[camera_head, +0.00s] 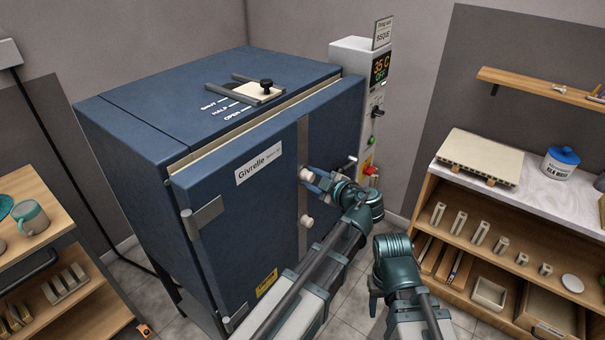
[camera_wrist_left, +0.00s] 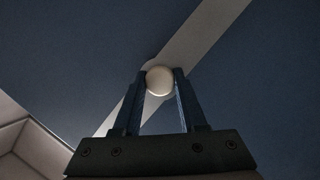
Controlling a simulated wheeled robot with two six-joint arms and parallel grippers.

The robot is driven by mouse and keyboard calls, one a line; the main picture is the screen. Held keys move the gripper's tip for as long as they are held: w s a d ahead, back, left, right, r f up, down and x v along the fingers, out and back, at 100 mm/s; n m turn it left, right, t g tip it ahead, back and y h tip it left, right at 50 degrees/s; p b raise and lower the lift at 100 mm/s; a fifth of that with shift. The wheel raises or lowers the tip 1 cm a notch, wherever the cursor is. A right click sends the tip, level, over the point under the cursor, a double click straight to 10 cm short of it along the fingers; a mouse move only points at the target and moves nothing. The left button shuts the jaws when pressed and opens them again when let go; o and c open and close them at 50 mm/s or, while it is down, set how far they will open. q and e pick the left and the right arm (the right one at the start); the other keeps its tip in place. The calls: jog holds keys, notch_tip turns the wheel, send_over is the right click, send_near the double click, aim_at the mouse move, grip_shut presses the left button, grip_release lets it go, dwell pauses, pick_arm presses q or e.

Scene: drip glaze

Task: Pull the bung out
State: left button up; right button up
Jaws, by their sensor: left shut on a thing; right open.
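The blue kiln (camera_head: 240,200) has two pale round bungs on the grey strip down its door. My left gripper (camera_head: 313,178) is at the upper bung (camera_head: 306,174), with its fingers closed on it. In the left wrist view my left gripper (camera_wrist_left: 158,92) has the pale round end of this bung (camera_wrist_left: 160,80) between its fingertips, in front of the grey strip. I cannot tell how deep the bung sits. The lower bung (camera_head: 306,222) is free. My right gripper (camera_head: 374,300) is low at the front, away from the kiln, open and partly hidden by its arm.
A control box (camera_head: 357,110) reading 35 C stands at the kiln's right. A damper slide (camera_head: 258,90) is on top. A wooden shelf unit (camera_head: 470,200) with kiln furniture stands right, and another shelf (camera_head: 60,270) with a mug (camera_head: 30,217) stands left.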

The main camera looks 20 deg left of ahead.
pick_arm(q)
grip_shut()
jog(key=shift+s+d, duration=0.2)
jog(key=shift+d, duration=0.35)
jog(key=shift+s+d, duration=0.2)
jog(key=shift+d, duration=0.35)
dwell(0.9)
